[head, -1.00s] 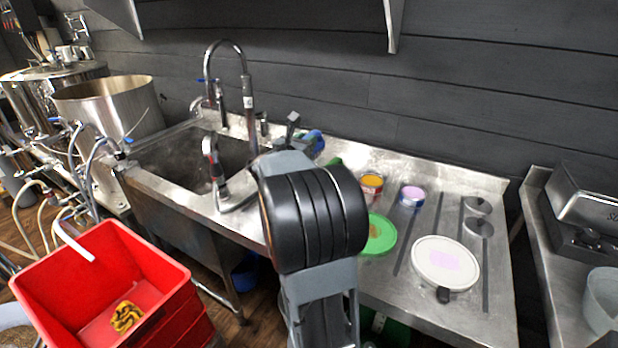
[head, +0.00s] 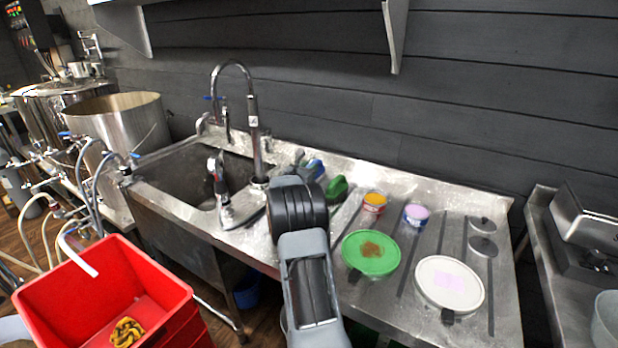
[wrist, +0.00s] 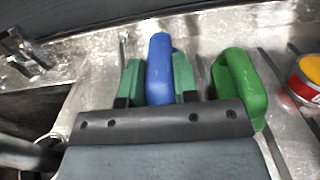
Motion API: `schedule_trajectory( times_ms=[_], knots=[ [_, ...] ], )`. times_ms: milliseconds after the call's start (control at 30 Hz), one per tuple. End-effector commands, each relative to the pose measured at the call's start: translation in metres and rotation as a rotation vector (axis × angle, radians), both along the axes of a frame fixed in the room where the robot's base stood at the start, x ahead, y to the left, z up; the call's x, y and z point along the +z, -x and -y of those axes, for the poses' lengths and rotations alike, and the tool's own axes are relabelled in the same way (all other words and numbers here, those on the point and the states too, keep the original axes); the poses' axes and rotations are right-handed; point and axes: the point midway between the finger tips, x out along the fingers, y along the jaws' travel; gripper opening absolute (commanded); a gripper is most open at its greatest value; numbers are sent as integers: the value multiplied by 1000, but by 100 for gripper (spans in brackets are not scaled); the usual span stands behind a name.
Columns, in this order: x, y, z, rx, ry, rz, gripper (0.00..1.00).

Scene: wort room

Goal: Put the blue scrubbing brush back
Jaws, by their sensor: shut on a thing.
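The blue scrubbing brush (wrist: 159,68) stands between the two green fingertips of my gripper (wrist: 160,84) in the wrist view. The gripper is shut on its upright blue handle. The brush's lower part is hidden behind the gripper body. In the head view a bit of the blue brush (head: 316,168) shows beyond my arm, over the steel counter between the sink and the lids. My gripper (head: 306,166) is mostly hidden there by my own arm. Whether the brush touches the counter is not visible.
A green-handled brush (wrist: 240,86) stands close to the right of my gripper. An orange-topped tin (head: 374,202), a purple-topped tin (head: 416,215), a green lid (head: 371,253) and a white lid (head: 449,284) lie farther right. The sink (head: 190,175) and tap (head: 254,125) are left.

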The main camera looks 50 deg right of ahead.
Motion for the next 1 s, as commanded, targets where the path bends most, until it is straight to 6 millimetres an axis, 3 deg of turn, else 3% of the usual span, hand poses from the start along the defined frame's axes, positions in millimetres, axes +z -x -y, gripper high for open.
schedule_trajectory(
  times_ms=[367, 833, 867, 1000],
  knots=[
    [-35, -4, 4, 0, 0, -2, 0],
    [-40, -3, 4, 0, 1, 0, 0],
    [-40, -3, 4, 0, 0, 0, 28],
    [-39, -3, 4, 0, 0, 0, 42]
  ],
)
